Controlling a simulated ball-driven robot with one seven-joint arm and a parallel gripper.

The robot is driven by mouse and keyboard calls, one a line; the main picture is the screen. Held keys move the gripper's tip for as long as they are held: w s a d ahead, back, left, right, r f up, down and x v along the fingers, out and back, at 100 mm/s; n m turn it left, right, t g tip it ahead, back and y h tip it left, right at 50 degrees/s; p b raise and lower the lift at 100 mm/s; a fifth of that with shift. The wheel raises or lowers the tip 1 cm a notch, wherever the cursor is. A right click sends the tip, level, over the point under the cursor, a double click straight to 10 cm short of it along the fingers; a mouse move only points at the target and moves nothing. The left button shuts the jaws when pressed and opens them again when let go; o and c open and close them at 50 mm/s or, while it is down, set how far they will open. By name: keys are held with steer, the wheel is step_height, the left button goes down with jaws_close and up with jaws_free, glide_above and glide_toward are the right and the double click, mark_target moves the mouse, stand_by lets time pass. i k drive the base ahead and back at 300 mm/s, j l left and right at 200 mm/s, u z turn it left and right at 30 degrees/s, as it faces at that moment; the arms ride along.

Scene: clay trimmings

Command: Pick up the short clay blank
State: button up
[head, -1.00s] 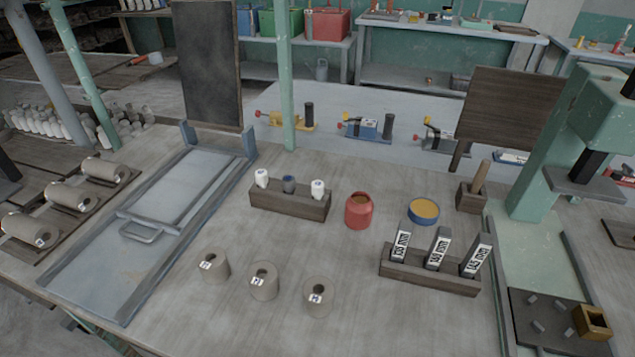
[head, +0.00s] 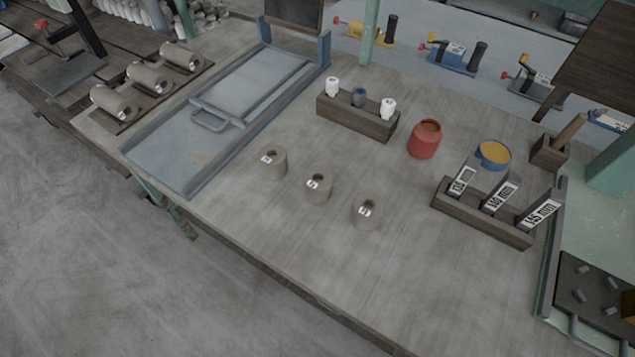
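Three grey-brown hollow clay blanks stand upright in a slanting row on the table in the head view: a left one (head: 277,169), a middle one (head: 320,193) and a right one (head: 367,218). Each has a dark hole in its top and a small white numbered label. Three more clay blanks lie on their sides on a dark board at the upper left: a near one (head: 117,105), a middle one (head: 152,80) and a far one (head: 184,57). The standing ones look alike in height, and I cannot tell which blank is the short one. My gripper is not in view.
A rack of length gauges (head: 480,226) marked in mm stands right of the blanks. Behind are a red jar (head: 424,142), a blue-rimmed tin (head: 493,165) and a wooden holder (head: 345,113) with small bottles. A metal frame (head: 185,160) lies left. The table front (head: 340,275) is clear.

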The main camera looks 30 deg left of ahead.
mark_target(318, 185)
steer(key=u, duration=0.4)
steer(key=j+u, duration=0.25)
steer(key=u, duration=0.15)
steer(key=i+j+u, duration=0.15)
steer(key=u, duration=0.3)
steer(key=i+j+u, duration=0.1)
steer(key=j+u, duration=0.3)
steer(key=l, duration=0.1)
